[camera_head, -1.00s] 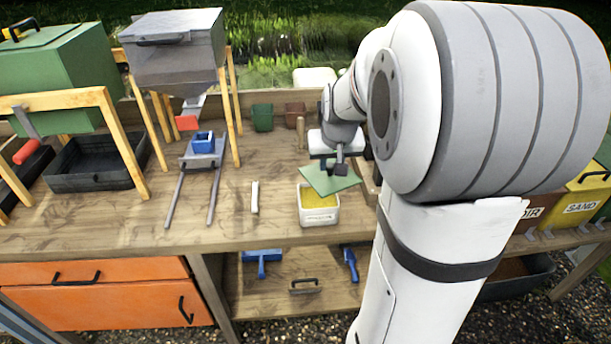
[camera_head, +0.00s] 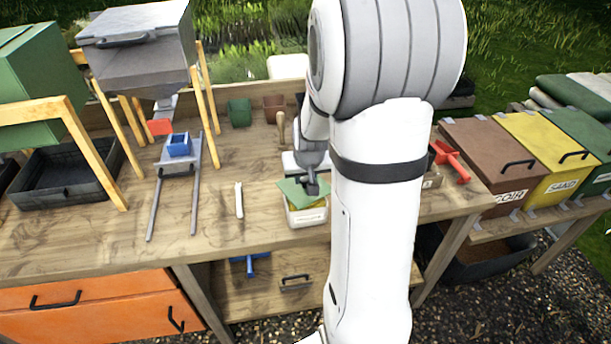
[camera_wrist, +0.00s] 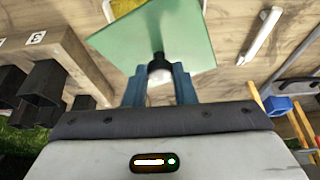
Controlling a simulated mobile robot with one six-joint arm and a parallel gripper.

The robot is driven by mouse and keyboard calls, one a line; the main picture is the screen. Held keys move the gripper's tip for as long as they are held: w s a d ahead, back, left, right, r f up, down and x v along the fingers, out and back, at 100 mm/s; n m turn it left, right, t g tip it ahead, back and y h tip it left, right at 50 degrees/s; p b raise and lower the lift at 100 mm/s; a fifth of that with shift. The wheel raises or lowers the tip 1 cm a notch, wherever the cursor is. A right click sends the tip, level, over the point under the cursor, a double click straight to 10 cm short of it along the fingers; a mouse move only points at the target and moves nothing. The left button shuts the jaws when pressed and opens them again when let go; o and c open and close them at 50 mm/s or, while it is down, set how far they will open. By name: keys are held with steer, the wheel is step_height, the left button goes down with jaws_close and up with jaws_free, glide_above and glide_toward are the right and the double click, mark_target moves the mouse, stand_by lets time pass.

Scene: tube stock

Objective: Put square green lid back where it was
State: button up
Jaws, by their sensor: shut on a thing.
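The square green lid (camera_head: 296,194) is held by my gripper (camera_head: 311,184) over the white tub (camera_head: 306,216) on the workbench. Some yellow content (camera_wrist: 125,7) shows past the lid's edge. I cannot tell whether the lid touches the rim. My arm hides the bench to the right of the tub.
A white bar (camera_head: 239,200) lies on the bench left of the tub. A blue box (camera_head: 179,145) sits on rails farther left. Green (camera_head: 240,112) and brown (camera_head: 273,106) pots stand behind. A red scoop (camera_head: 450,160) lies right of my arm. Bare bench lies around the white bar.

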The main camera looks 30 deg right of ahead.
steer(key=shift+f, duration=0.25)
steer(key=shift+f+b, duration=0.45)
steer(key=shift+b, duration=0.05)
steer(key=shift+f, duration=0.2)
steer(key=o, duration=1)
steer(key=shift+r, duration=0.15)
